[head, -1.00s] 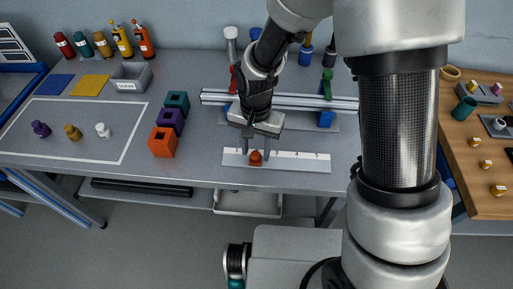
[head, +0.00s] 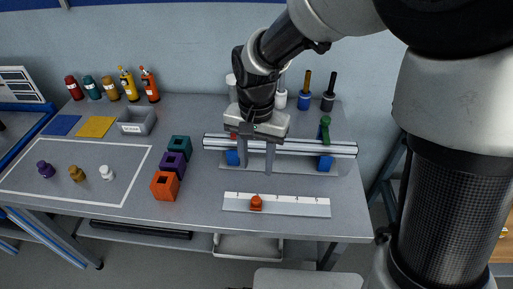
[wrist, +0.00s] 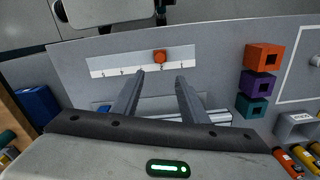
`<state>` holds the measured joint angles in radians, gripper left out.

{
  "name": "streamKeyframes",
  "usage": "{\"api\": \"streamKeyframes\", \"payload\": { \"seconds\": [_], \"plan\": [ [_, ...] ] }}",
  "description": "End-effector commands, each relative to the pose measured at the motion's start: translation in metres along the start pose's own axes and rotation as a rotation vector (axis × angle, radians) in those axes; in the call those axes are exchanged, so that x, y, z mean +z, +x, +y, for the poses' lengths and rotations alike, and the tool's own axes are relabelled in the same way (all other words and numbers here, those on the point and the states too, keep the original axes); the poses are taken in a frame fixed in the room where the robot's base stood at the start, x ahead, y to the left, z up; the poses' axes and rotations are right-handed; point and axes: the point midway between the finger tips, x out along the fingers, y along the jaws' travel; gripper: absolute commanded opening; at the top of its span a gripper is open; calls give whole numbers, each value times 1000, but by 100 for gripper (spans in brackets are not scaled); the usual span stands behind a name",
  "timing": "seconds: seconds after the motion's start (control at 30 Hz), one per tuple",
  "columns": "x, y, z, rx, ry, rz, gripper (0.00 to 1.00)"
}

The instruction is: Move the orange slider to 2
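The orange slider (head: 256,203) sits on a flat white scale plate (head: 305,207) near the table's front edge, about a third of the way from the plate's left end in the head view. The scale's marks are too small to read. My gripper (head: 257,168) is open and empty, behind and above the slider, apart from it. In the wrist view, my gripper's two fingers (wrist: 160,77) are spread, with the slider (wrist: 160,56) beyond the tips, on the scale plate (wrist: 110,67).
A metal rail (head: 305,147) with blue supports and a green handle (head: 324,130) stands behind the scale. Orange, purple and teal hollow blocks (head: 164,186) stand to the left. The table around the scale plate is clear.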

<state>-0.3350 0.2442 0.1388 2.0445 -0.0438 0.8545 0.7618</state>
Motion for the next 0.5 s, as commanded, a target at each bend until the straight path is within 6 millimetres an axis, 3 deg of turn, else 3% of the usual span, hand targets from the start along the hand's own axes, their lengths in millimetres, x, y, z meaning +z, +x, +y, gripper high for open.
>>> {"api": "streamKeyframes", "payload": {
  "seconds": [0.2,0.5],
  "plan": [
    [0,-29,0,0,-1,1,40],
    [0,-34,0,1,-1,-1,40]
  ]
}}
